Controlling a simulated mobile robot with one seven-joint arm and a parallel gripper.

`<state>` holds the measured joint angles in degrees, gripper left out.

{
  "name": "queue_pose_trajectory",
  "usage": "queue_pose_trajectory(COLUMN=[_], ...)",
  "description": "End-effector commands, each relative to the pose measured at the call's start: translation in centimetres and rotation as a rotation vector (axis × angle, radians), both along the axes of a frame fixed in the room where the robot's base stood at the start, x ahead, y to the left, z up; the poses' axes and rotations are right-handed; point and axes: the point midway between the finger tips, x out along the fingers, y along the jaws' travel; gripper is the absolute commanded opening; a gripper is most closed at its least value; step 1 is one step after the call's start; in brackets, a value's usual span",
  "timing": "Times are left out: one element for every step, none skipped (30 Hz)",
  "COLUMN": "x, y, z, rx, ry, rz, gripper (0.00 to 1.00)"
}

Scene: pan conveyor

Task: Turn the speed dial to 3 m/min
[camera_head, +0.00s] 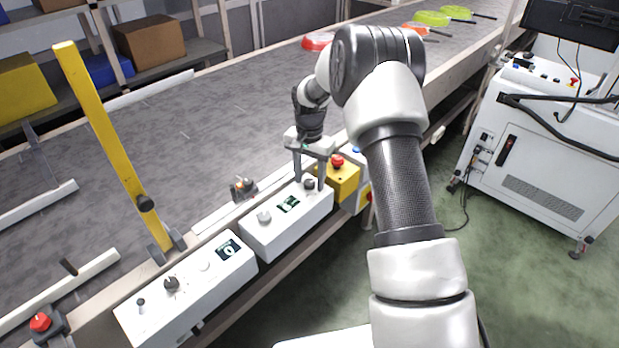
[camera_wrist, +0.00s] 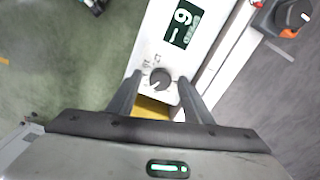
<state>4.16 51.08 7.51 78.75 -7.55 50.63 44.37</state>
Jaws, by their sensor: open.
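A dark round dial (camera_wrist: 159,79) sits on a white control box (camera_head: 262,238) at the conveyor's near edge. In the wrist view the dial lies between the tips of my gripper (camera_wrist: 159,84), with a finger on each side. I cannot tell whether the fingers touch it. My gripper (camera_head: 309,184) is open and points down over the right end of the box in the head view, around the dial (camera_head: 309,184). A dark display with light digits (camera_wrist: 182,25) is beside the dial; it also shows in the head view (camera_head: 288,204). Its reading is too unclear to state.
A yellow box with a red button (camera_head: 341,181) stands right beside the control box. Another white box (camera_head: 188,295) with knobs and a display is at lower left. A yellow post (camera_head: 105,140) rises beside the belt. Pans (camera_head: 430,19) lie far along the conveyor.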

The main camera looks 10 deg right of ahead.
Motion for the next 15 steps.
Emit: queue_pose_trajectory(x=[-0.01, -0.01, -0.01, -0.01, -0.01, -0.01, -0.01, -0.01, -0.01, -0.01, -0.01, -0.01, -0.01, -0.01, -0.01], y=[0.01, 0.01, 0.01, 0.01, 0.01, 0.01, 0.01, 0.01, 0.01, 0.01, 0.01, 0.01, 0.01, 0.01, 0.01], z=[0.00, 0.01, 0.01, 0.01, 0.01, 0.02, 0.02, 0.02, 0.02, 0.03, 0.03, 0.03, 0.03, 0.04, 0.04], rx=[0.000, 0.000, 0.000, 0.000, 0.000, 0.000, 0.000, 0.000, 0.000, 0.000, 0.000, 0.000, 0.000, 0.000, 0.000], ry=[0.000, 0.000, 0.000, 0.000, 0.000, 0.000, 0.000, 0.000, 0.000, 0.000, 0.000, 0.000, 0.000, 0.000, 0.000], rz=[0.000, 0.000, 0.000, 0.000, 0.000, 0.000, 0.000, 0.000, 0.000, 0.000, 0.001, 0.002, 0.004, 0.007, 0.012], gripper=[0.46, 0.43, 0.36, 0.31, 0.26, 0.19, 0.14, 0.09, 0.05, 0.05, 0.05, 0.05, 0.05, 0.05, 0.05])
